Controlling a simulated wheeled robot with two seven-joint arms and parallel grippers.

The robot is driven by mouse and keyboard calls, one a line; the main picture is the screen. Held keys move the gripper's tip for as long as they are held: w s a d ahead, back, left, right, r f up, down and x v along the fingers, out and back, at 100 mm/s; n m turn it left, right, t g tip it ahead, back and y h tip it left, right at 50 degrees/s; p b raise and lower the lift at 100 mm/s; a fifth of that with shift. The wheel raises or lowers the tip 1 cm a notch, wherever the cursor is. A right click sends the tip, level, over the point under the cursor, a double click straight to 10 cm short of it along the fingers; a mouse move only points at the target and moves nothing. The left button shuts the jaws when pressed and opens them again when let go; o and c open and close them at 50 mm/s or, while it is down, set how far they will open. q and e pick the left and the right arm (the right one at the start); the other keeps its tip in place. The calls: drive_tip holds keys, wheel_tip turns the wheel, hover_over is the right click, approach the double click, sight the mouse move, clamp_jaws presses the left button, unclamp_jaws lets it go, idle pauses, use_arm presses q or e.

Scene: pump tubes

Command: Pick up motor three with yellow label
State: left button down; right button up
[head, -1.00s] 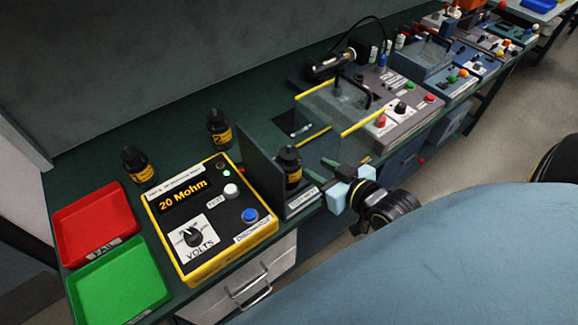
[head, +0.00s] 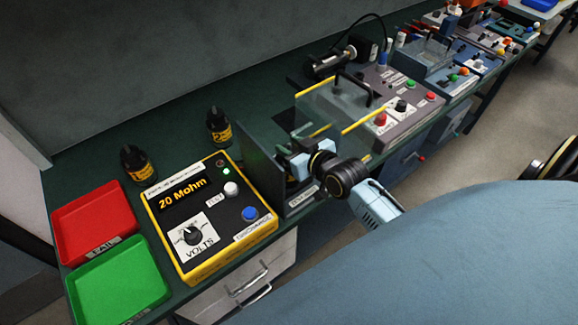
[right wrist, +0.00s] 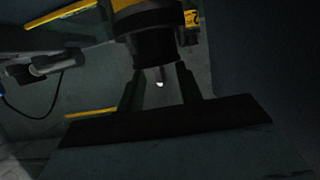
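A small black motor with a yellow label (right wrist: 155,45) shows at the top of the right wrist view, its bright shaft tip between my fingertips. In the head view it stood in the grey angled holder (head: 262,158) to the right of the yellow meter, and my gripper now mostly hides it. My right gripper (head: 292,160) is at that holder, with its fingers apart on either side of the motor's near end; contact is not clear. Two similar black motors stand behind the meter, one at left (head: 136,163) and one farther right (head: 218,128). My left gripper is not in view.
The yellow meter (head: 247,233) reads 20 Mohm. A red tray (head: 62,248) and a green tray (head: 80,302) are at the left. A clear-guarded fixture with yellow edges (head: 362,122) stands just right of my gripper. A wall runs behind the bench.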

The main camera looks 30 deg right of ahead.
drive_tip(key=shift+w+f, duration=0.15)
drive_tip(key=shift+w, duration=0.3)
clamp_jaws()
drive_tip(key=shift+s+a+f, duration=0.1)
drive_tip(key=shift+s+f, duration=0.05)
drive_tip(key=shift+f, duration=0.1)
idle(0.8)
drive_tip(key=shift+r, duration=0.3)
